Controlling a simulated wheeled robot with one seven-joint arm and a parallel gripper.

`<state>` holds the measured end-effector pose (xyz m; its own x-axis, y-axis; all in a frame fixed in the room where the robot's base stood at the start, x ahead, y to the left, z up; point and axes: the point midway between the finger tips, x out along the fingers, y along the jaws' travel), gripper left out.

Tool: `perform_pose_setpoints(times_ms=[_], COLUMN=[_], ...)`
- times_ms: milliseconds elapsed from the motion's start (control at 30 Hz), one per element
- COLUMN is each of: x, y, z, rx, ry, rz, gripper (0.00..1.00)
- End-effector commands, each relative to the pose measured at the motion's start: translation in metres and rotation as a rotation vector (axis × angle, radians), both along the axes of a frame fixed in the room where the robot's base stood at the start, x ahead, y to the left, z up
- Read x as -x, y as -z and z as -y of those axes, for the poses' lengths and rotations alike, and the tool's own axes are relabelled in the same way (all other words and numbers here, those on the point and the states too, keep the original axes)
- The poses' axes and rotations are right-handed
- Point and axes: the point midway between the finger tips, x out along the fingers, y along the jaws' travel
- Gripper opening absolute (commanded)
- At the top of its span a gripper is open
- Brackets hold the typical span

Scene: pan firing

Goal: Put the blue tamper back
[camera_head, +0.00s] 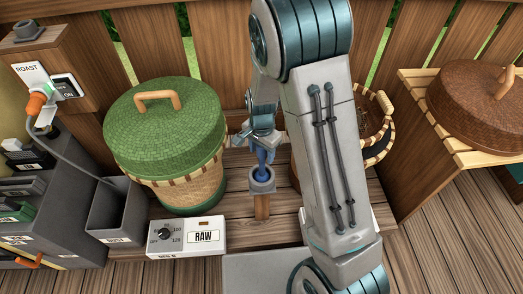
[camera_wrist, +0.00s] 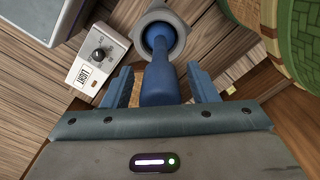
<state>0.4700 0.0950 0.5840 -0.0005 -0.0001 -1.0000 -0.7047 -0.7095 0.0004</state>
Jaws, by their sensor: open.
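The blue tamper (camera_head: 262,157) stands in a grey round holder (camera_head: 262,181) on a wooden post, in the middle of the head view. In the wrist view the tamper (camera_wrist: 159,75) has its lower end inside the ring of the holder (camera_wrist: 182,38), and its handle points toward my gripper. My gripper (camera_wrist: 160,88) is open, with one finger on each side of the tamper's handle and a visible gap on both sides. In the head view my gripper (camera_head: 258,138) is just above the holder, and my arm comes down from the right.
A green-lidded basket (camera_head: 165,115) stands close to the left of the holder. A second basket (camera_head: 378,135) is partly hidden behind my arm. A brown lid (camera_head: 480,105) rests on a slatted stand at right.

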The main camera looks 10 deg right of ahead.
Motion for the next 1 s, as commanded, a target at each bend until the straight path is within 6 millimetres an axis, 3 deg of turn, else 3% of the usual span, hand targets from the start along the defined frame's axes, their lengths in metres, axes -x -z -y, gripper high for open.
perform_pose_setpoints(times_ms=[500, 833, 1000], x=[-0.006, -0.003, 0.021], y=[-0.109, -0.142, -0.17], z=[0.001, 0.005, 0.025], rx=[-0.001, -0.004, -0.028], ry=[-0.001, -0.013, -0.124], rz=[0.004, 0.004, 0.025], gripper=[0.53, 0.53, 0.53])
